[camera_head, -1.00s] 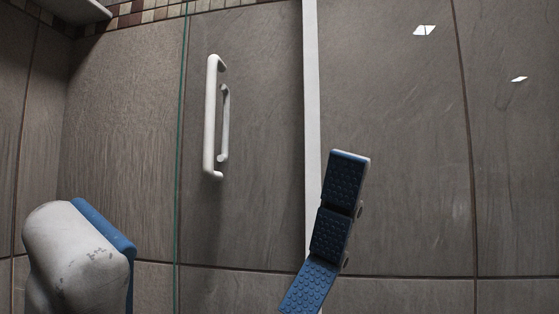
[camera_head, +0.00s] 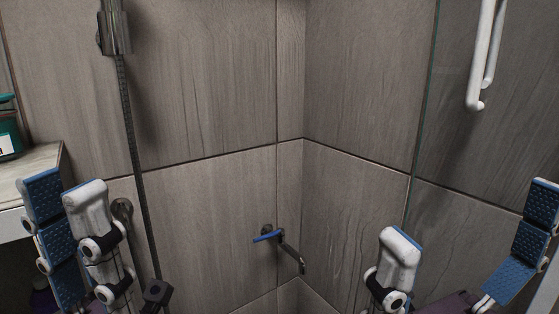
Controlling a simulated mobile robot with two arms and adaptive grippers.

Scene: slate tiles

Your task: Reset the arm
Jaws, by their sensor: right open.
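My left gripper (camera_head: 64,196) is at the lower left, in front of the tiled wall and a shelf edge. One finger shows its blue ribbed pads, and the other shows its white back close beside it. The narrow view across its fingers does not show how far apart they are. My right gripper (camera_head: 470,210) is at the lower right, open, with a wide gap between its white finger and its blue-padded finger. Nothing is between its fingers. The lower parts of both arms are cut off by the bottom edge.
A tap with a blue lever (camera_head: 268,236) and a short spout (camera_head: 291,257) sticks out near the wall corner. A dark shower hose (camera_head: 135,150) hangs at left. A shelf (camera_head: 30,167) holds a green container (camera_head: 8,130). A white handle (camera_head: 481,60) is at upper right.

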